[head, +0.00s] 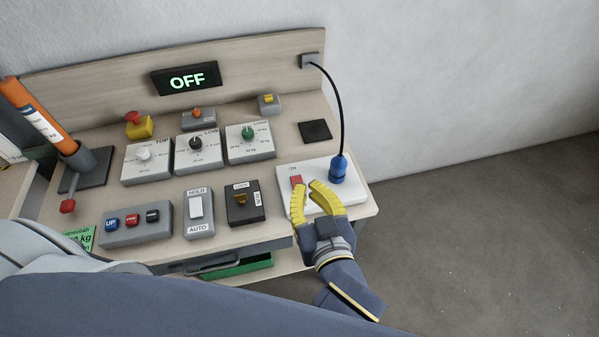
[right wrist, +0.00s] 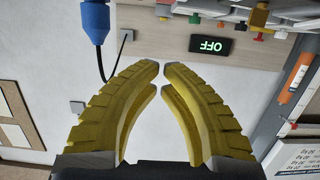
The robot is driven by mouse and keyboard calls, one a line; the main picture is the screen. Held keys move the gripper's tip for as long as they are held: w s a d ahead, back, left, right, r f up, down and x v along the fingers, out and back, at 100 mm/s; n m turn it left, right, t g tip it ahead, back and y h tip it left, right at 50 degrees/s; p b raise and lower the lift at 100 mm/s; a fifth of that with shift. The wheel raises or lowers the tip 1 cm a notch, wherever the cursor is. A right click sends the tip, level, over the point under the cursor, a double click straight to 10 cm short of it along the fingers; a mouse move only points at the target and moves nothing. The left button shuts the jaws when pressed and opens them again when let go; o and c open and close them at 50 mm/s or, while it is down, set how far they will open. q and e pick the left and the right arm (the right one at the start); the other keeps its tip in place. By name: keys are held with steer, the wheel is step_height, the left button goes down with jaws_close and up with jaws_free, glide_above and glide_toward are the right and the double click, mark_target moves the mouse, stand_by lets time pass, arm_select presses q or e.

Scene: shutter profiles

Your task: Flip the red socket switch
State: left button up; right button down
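The red socket switch (head: 296,180) is a small red rocker near the left end of a white socket box (head: 352,190), below the printed word ON. A blue plug (head: 338,169) stands upright in the box, right of the switch. My right gripper (head: 304,189) has yellow ribbed fingers over the box, with the tips close by the red switch; contact cannot be told. In the right wrist view the fingertips (right wrist: 162,66) nearly meet with nothing between them, and the switch does not show. The blue plug also shows there (right wrist: 95,22). My left gripper is out of view.
A black cable runs from the plug up to a wall outlet (head: 310,61). A display (head: 186,79) reads OFF. Dials, a HOLD/AUTO switch (head: 197,208) and a push-button box (head: 136,228) stand left of the socket box. Open floor lies right of the bench.

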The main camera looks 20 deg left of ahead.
steer(key=shift+f, duration=0.1)
stand_by(0.4)
glide_above(298, 181)
step_height(298, 181, down, 2)
steer(key=shift+w+f, duration=0.1)
steer(key=shift+f, duration=2)
